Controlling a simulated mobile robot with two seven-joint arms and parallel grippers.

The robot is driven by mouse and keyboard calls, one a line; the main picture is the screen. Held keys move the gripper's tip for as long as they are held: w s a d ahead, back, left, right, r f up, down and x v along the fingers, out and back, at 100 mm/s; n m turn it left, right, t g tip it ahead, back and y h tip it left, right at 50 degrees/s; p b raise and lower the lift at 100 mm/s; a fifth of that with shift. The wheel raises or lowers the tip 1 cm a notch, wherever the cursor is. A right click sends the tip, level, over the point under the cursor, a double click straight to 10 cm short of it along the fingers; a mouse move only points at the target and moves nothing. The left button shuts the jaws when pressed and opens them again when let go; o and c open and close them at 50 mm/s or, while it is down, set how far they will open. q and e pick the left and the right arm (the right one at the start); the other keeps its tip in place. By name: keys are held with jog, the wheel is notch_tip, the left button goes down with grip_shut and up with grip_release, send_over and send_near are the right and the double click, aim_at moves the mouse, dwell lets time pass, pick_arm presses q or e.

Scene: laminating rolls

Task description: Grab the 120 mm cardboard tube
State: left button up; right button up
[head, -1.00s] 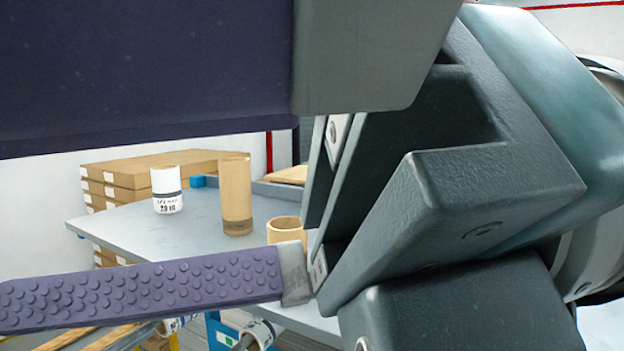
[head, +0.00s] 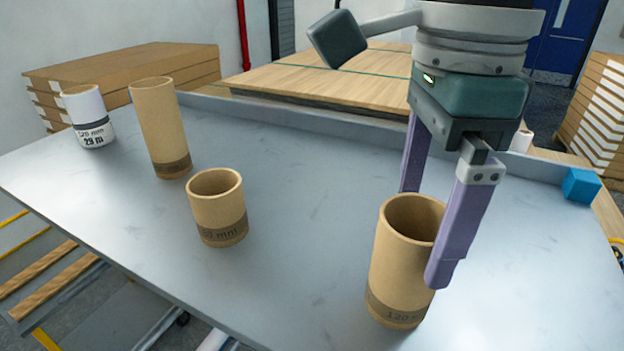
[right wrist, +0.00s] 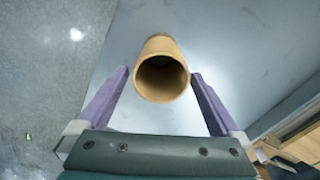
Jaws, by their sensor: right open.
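The 120 mm cardboard tube (head: 396,265) stands upright at the front right of the grey table (head: 300,200). It is brown and open-topped, with "120" printed on a darker band near its base. My right gripper (head: 423,235) points down over it, open, with one purple finger in front of its right side and the other behind it, partly hidden by the rim. My left gripper is out of view.
A shorter tube (head: 218,207), a tall tube (head: 159,127) and a white labelled roll (head: 88,117) stand to the left. A blue block (head: 581,185) is at the right edge. Stacked boxes (head: 130,77) stand behind. The table's middle is clear.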

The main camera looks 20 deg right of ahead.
aim_at(397, 295)
notch_tip(397, 295, down, 5)
jog(key=shift+w+a+r+b, duration=0.1)
jog(key=shift+a+b, duration=0.05)
jog(key=shift+b, duration=0.85)
jog(key=shift+c, duration=0.2)
jog(key=c, duration=1.2)
